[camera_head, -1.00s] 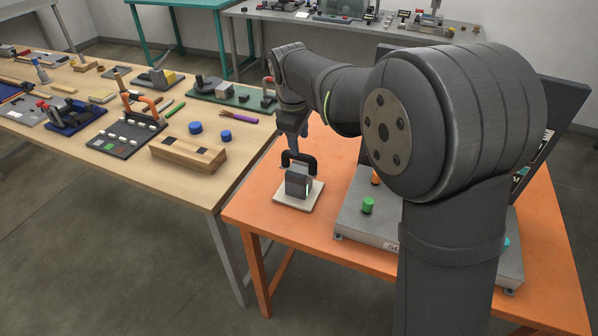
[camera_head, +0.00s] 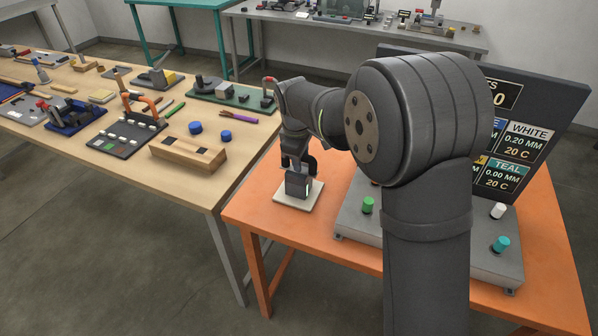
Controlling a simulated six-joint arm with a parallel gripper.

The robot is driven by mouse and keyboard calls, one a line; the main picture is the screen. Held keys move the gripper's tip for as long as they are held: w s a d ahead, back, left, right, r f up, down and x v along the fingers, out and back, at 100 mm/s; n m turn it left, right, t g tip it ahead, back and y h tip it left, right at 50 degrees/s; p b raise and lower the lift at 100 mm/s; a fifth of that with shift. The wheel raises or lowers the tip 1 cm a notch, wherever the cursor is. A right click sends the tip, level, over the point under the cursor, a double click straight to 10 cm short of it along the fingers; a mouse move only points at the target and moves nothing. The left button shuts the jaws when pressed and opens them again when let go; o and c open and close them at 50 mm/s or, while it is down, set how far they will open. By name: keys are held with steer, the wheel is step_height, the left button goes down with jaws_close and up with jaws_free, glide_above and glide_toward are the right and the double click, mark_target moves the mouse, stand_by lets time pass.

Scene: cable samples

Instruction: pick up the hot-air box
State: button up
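The hot-air box (camera_head: 297,186) is a small dark grey block with a thin green strip on its right side. It stands upright on a pale square plate (camera_head: 284,197) near the left edge of the orange table. My gripper (camera_head: 298,168) points down directly over the box, with dark parts close to its top. The black arched shape there is partly covered by my wrist. I cannot tell whether the fingers touch the box or how far apart they are.
The grey console (camera_head: 430,247) stands right of the plate, with green (camera_head: 368,205), white (camera_head: 498,210) and teal (camera_head: 501,244) knobs. A dark display board (camera_head: 545,105) rises behind it. The wooden table (camera_head: 205,187) at left holds several tools and blocks.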

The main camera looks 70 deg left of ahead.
jaws_close()
steer(key=shift+r, duration=0.1)
steer(key=shift+r, duration=0.25)
step_height(320, 180, up, 4)
steer(key=shift+f, duration=0.25)
steer(key=w+d+r, duration=0.7)
steer(key=w, duration=0.2)
steer(key=shift+d, duration=0.25)
